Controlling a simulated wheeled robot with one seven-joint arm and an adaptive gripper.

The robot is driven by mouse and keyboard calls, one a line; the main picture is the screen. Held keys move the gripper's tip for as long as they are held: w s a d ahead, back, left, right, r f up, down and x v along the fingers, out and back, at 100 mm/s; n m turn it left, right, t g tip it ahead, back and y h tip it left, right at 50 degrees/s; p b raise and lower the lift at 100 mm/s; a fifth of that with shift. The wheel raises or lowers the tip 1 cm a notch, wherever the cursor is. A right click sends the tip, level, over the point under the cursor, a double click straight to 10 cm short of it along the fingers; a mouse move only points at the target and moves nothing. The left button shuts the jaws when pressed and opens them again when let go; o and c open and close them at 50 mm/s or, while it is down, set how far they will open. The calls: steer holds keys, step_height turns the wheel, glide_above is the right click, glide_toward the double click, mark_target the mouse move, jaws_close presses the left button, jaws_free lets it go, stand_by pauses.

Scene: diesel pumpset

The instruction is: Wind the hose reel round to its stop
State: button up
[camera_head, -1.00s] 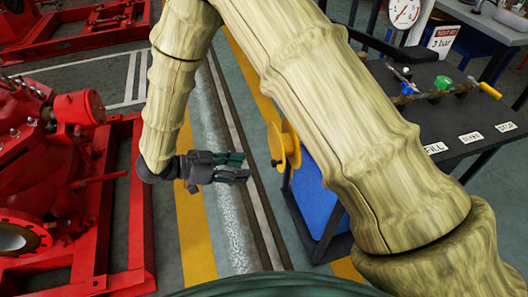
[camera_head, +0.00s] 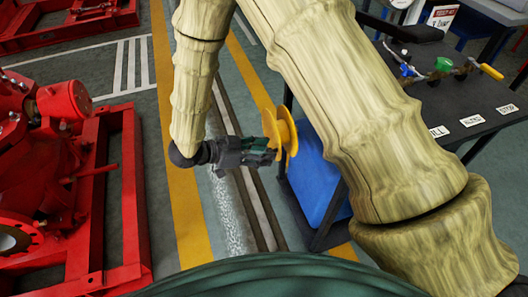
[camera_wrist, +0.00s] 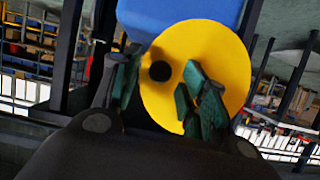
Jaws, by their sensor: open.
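The hose reel is a yellow disc (camera_head: 289,128) on the side of the dark stand, next to a blue panel. In the wrist view the reel (camera_wrist: 215,50) faces me and fills the middle. A dark round knob (camera_wrist: 160,71) shows on its face, left of its centre, and appears between my fingers. My gripper (camera_head: 268,153) is open, with green finger pads, at the reel's left side. In the wrist view my gripper (camera_wrist: 163,90) has one finger by the reel's left edge and the other in front of its face. I cannot tell whether either finger touches the reel or knob.
The dark bench (camera_head: 455,110) with labels and coloured valve handles stands to the right. A blue panel (camera_head: 318,185) is below it. Red pump machinery (camera_head: 65,170) stands at the left. Striped floor lies between them.

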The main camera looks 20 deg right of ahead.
steer(key=shift+d+f, duration=0.1)
steer(key=shift+d, duration=0.25)
steer(key=shift+c, duration=0.2)
jaws_close()
steer(key=shift+r+p, duration=0.25)
steer(key=shift+p, duration=0.3)
